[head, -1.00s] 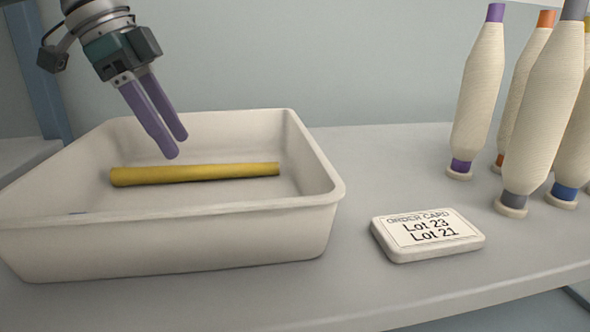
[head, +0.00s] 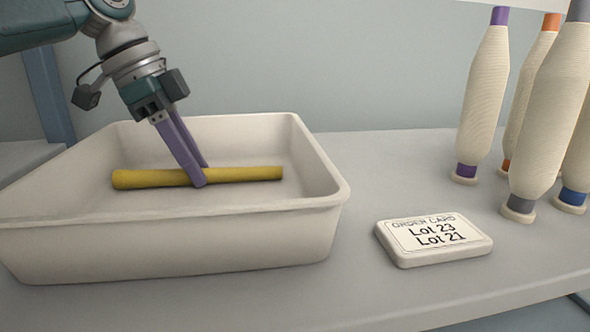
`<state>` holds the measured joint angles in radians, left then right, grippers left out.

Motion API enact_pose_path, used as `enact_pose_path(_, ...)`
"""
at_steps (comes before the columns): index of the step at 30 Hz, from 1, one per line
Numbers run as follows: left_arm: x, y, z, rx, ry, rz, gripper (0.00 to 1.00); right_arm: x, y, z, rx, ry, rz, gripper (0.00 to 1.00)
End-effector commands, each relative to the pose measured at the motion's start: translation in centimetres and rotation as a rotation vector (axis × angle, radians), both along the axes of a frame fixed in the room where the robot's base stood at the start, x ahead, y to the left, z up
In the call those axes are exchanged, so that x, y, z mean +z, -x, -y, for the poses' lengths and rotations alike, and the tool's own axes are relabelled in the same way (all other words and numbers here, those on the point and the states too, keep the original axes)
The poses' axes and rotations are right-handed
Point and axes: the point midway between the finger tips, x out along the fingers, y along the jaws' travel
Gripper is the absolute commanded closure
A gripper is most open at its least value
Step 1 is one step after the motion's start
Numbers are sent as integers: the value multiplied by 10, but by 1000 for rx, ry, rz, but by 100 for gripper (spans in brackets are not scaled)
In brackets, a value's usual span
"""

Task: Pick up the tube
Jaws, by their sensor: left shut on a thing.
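A yellow tube (head: 242,174) lies lengthwise from left to right inside a cream tray (head: 175,240). It is slightly thicker at its left end. My left gripper (head: 201,177) reaches down into the tray with purple fingers, one in front of the tube and one behind it. It is shut on the tube near its middle. The tube's underside is hidden, so I cannot tell whether it touches the tray floor. My right gripper is not in view.
An order card (head: 433,239) reading Lot 23 and Lot 21 lies right of the tray. Several thread bobbins stand at the right, one with purple ends (head: 484,105) and one with grey ends (head: 548,110).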

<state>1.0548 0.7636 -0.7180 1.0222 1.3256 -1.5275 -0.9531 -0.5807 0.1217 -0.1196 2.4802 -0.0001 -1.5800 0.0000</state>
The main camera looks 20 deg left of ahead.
Motion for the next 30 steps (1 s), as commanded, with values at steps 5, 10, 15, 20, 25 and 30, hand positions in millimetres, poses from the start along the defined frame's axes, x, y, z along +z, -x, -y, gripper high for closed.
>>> enact_pose_path(5, 0, 0, 0, 0, 0, 0, 100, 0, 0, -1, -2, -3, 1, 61)
enact_pose_path(10, 0, 0, 0, 0, 0, 0, 100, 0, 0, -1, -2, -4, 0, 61)
enact_pose_path(15, 0, 0, 0, 0, 0, 0, 100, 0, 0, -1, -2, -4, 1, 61)
enact_pose_path(20, 2, 0, 0, 0, 0, 0, 100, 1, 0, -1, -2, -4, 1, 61)
enact_pose_path(25, 15, -1, 0, 0, 1, 3, 100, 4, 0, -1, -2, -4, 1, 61)
enact_pose_path(30, 49, -1, 0, 0, 1, 6, 100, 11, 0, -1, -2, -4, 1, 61)
